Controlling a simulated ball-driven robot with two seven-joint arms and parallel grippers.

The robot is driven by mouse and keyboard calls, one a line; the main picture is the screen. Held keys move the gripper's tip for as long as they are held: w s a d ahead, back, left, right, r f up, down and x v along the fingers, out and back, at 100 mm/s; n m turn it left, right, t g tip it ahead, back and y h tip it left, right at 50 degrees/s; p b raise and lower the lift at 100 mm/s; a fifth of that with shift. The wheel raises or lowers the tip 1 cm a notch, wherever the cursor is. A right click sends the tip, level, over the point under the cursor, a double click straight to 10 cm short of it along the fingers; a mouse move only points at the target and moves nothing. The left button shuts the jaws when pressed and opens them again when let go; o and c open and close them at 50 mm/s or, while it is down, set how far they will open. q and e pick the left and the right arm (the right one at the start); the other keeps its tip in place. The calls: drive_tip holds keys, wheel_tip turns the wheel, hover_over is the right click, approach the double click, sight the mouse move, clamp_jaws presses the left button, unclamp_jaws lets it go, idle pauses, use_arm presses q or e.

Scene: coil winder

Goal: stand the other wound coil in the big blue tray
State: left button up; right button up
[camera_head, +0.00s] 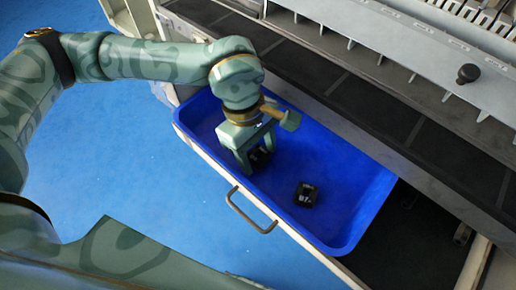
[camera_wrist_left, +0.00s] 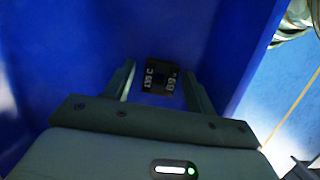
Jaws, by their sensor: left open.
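The big blue tray (camera_head: 328,168) sits in a pulled-out drawer below the machine; its blue inside fills much of the left wrist view (camera_wrist_left: 60,65). My left gripper (camera_head: 257,162) points down inside the tray's upper-left part, fingers apart. A small dark coil (camera_head: 262,155) shows between and behind the fingers, partly hidden. In the left wrist view that coil (camera_wrist_left: 161,77), with white lettering, lies between the open fingertips, with gaps on both sides. A second dark coil with white marks (camera_head: 306,195) stands on the tray floor to the lower right, apart from the gripper. My right gripper is not in view.
A metal drawer handle (camera_head: 250,210) sticks out on the tray's near side. The dark conveyor-like ledge (camera_head: 345,90) and grey machine panel (camera_head: 400,50) with a black knob (camera_head: 468,73) rise behind the tray. Blue floor (camera_head: 130,150) is clear at left.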

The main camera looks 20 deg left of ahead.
use_arm(q)
drive_tip(key=p+v, duration=0.4)
drive_tip(key=v, duration=0.8)
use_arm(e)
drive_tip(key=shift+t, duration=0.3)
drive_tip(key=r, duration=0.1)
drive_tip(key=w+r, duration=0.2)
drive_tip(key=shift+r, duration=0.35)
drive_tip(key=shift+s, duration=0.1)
